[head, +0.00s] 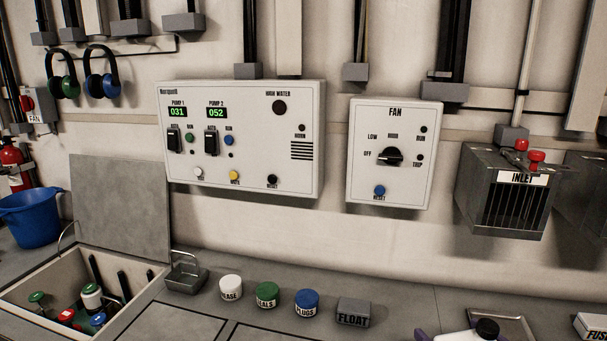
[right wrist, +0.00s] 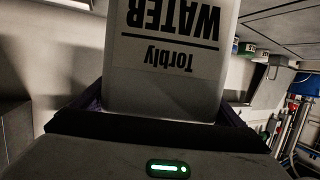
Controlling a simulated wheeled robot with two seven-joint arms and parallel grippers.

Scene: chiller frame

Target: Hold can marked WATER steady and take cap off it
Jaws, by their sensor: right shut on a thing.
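The white can marked WATER (right wrist: 165,70) fills the top of the right wrist view, its lettering upside down there. In the head view only the top of the can (head: 455,337) shows at the bottom edge, with its black cap (head: 487,328) on it. My right gripper (right wrist: 165,108) is shut on the can, with a dark purple finger on either side. A purple bit of this gripper also shows beside the can in the head view. The cap is out of sight in the right wrist view. My left gripper is in neither view.
Tubs marked SEALS (head: 267,295) and PLUGS (head: 307,303), a white tub (head: 231,288) and a grey FLOAT block (head: 353,312) stand left of the can. A shallow metal tray (head: 500,322) lies behind it. An open hatch (head: 120,210) is at left.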

